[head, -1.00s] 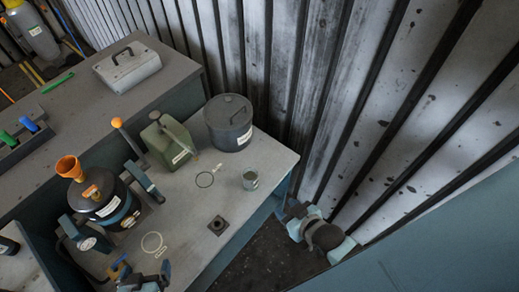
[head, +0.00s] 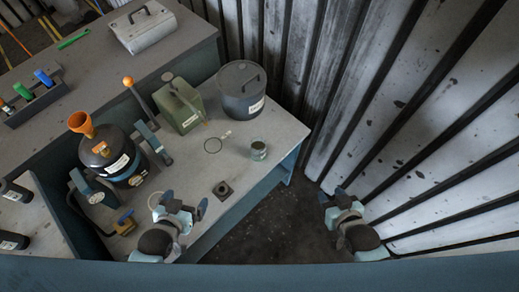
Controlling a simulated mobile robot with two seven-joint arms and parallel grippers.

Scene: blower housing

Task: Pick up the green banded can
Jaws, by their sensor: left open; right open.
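A small can (head: 259,150) with a greenish body and a pale label stands upright near the right edge of the grey bench, in the head view. It looks like the green banded can, though the band is too small to make out clearly. My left gripper (head: 185,202) is open and empty over the front edge of the bench, below and left of the can and apart from it. My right gripper (head: 332,195) is open and empty, off the bench over the dark floor, to the right of and below the can.
A dark grey lidded drum (head: 243,94) and a green jerrycan (head: 182,108) stand behind the can. A black vessel with an orange funnel (head: 81,122) stands at left. A square socket (head: 222,190) lies in front. A ribbed metal wall (head: 400,100) closes the right side.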

